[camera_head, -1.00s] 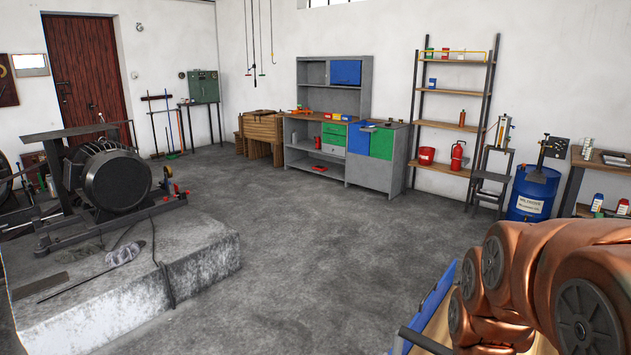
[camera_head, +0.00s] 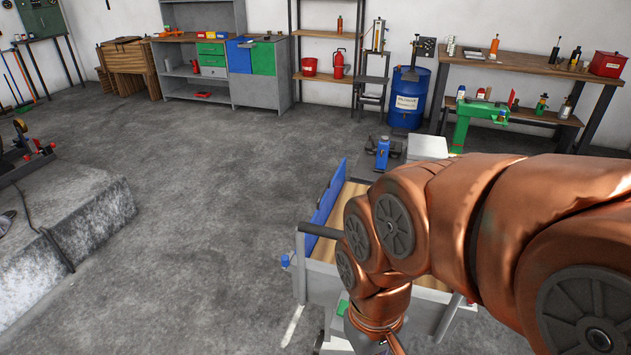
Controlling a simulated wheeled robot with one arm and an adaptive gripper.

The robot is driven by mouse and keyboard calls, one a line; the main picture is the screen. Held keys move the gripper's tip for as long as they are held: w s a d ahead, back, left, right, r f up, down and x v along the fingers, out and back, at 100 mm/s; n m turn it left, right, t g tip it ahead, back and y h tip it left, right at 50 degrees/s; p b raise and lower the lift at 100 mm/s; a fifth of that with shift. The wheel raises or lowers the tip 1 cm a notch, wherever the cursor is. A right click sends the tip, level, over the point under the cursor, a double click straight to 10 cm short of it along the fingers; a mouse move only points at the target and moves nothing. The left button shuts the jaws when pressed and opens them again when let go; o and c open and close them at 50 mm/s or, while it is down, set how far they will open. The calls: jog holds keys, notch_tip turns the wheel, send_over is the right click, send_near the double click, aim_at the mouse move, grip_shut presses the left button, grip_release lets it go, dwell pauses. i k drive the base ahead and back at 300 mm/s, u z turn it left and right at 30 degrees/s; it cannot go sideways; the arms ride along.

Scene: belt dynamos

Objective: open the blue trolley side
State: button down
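The trolley stands low in front of me, with a wooden bed (camera_head: 340,215) and a pale grey end (camera_head: 318,280). Its blue side (camera_head: 328,205) runs along the left edge of the bed and looks upright. A small blue part (camera_head: 285,261) sticks out at the near left corner. A dark handle bar (camera_head: 320,231) crosses the near end. My copper arm reaches over the trolley from the right and hides much of its right part. The arm's lower end comes down at the near end of the trolley. My gripper fingers do not show.
Open concrete floor lies left of the trolley. A concrete block (camera_head: 80,225) stands farther left. Beyond the trolley are a blue jack (camera_head: 382,153), a blue drum (camera_head: 408,98), a green vise (camera_head: 470,125) and a workbench (camera_head: 520,75). Grey cabinets (camera_head: 262,92) line the back wall.

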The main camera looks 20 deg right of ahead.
aim_at(325, 207)
jog(key=u, duration=0.6)
jog(key=i, duration=1.1)
jog(key=z, duration=0.2)
